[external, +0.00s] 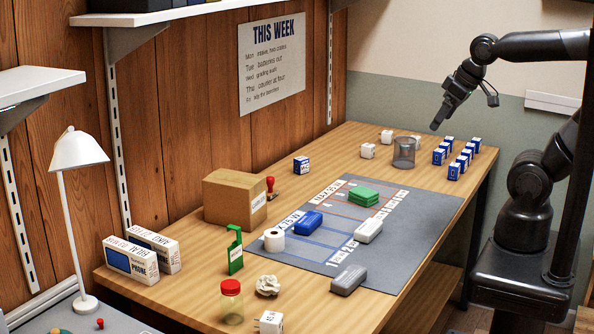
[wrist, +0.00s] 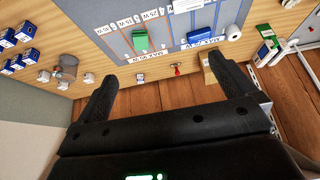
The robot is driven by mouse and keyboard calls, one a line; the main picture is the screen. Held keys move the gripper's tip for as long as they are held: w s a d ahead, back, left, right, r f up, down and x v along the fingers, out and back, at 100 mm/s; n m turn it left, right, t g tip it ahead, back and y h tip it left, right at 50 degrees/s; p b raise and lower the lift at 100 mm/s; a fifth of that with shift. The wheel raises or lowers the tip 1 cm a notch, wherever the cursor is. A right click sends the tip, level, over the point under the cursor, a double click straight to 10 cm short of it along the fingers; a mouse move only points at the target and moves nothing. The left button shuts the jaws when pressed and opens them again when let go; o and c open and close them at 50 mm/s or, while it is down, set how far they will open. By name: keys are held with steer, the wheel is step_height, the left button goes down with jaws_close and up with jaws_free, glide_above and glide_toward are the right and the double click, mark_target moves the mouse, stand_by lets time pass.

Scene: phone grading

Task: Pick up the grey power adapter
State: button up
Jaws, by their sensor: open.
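No thing is plainly marked as the grey power adapter. A dark grey rounded block (external: 348,280) lies at the table's front right, by the mat's near edge. Pale, whitish cubes that look like plug adapters stand elsewhere: one (external: 368,151) and another (external: 386,136) near the mesh cup, and a labelled one (external: 270,322) at the near edge. Two pale cubes show in the wrist view, one (wrist: 43,76) left of the cup and one (wrist: 88,78) right of it. My gripper (external: 437,123) is open and empty, raised above the table's far end; its spread fingers (wrist: 165,75) show in the wrist view.
The grey mat (external: 425,205) bears a green stack (external: 363,196), a blue block (external: 308,222) and a pale block (external: 369,231). Several blue-and-white boxes (external: 455,170) stand beside the mesh cup (external: 404,152). A cardboard box (external: 235,198) and red stamp (external: 271,187) stand by the wooden wall.

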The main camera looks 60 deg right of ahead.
steer(key=w+a+f+g, duration=0.2)
steer(key=w+a, duration=0.4)
steer(key=a, duration=0.1)
steer(key=m+g, duration=0.1)
steer(key=g, duration=0.2)
glide_above(349, 275)
steer(key=shift+h, duration=0.3)
steer(key=f, duration=2.3)
steer(key=shift+w+a+f, duration=0.1)
steer(key=shift+w+a, duration=0.1)
steer(key=shift+w, duration=0.05)
steer(key=shift+s+d+f, duration=0.15)
steer(key=shift+f, duration=1.2)
steer(key=shift+s+d+f, duration=0.1)
steer(key=shift+d+f, duration=0.05)
steer(key=shift+f, duration=1.15)
steer(key=shift+c, duration=0.3)
steer(key=c, duration=0.8)
